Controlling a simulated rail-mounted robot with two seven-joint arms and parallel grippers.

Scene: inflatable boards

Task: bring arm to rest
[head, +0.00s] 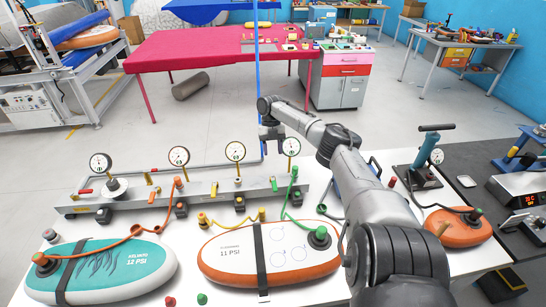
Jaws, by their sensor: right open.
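My right arm comes in from the bottom right and stretches forward over the white table (455,278). My right gripper (271,150) is at its far end, above the back edge of the table near the gauge rail (205,196). It is small in the picture, points down and is open, with nothing seen between its fingers. My left gripper and arm are not in view.
A teal board (125,268), an orange-and-white board (222,254) and a smaller orange board (460,232) lie on the table, joined to hoses. Several gauges stand on the rail, close to my gripper. A hand pump (425,160) stands right of my arm. A red table (190,50) stands behind.

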